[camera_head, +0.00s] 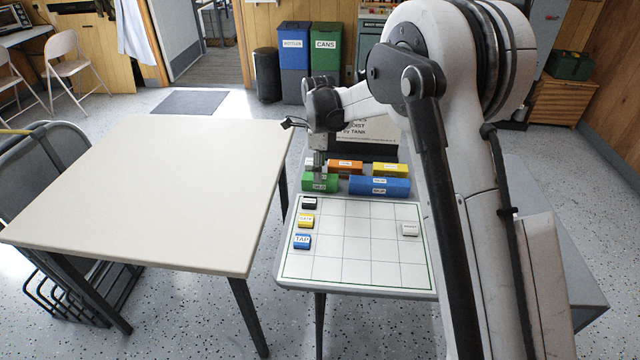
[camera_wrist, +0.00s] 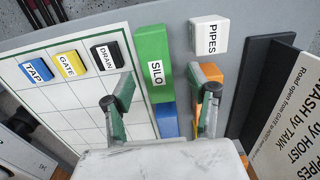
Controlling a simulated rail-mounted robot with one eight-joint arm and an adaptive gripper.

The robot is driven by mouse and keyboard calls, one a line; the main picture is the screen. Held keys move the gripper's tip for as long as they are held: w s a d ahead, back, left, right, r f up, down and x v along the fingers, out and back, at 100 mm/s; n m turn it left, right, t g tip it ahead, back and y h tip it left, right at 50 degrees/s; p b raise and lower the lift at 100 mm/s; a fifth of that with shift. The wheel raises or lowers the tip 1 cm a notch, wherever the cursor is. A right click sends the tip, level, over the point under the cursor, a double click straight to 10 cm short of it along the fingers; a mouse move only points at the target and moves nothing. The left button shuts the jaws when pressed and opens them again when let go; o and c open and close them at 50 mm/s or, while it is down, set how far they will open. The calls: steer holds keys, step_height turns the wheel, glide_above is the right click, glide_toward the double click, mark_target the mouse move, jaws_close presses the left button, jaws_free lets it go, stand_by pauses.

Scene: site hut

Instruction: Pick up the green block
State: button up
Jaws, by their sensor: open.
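The green block (camera_head: 320,182), with a white label, lies on the grey table behind the white grid board. In the wrist view the green block (camera_wrist: 153,50) is labelled SILO and stretches up between the two fingers. My gripper (camera_head: 319,165) is above the green block in the head view. In the wrist view my gripper (camera_wrist: 160,100) is open, with one finger left of the block and one right of it. Nothing is held between the fingers. The gap between fingertips and block is hard to judge.
A blue block (camera_head: 380,186) lies right of the green one. An orange block (camera_head: 346,167), a yellow block (camera_head: 390,169) and a white PIPES block (camera_wrist: 209,35) lie close by. The grid board (camera_head: 350,250) carries several small labelled blocks. The cream table (camera_head: 160,180) at left is bare.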

steer(key=f, duration=0.2)
steer(key=f+b, duration=0.1)
steer(key=f, duration=0.2)
steer(key=shift+s+d+f, duration=0.1)
steer(key=shift+s+d, duration=0.05)
steer(key=shift+s, duration=0.05)
steer(key=c, duration=1.3)
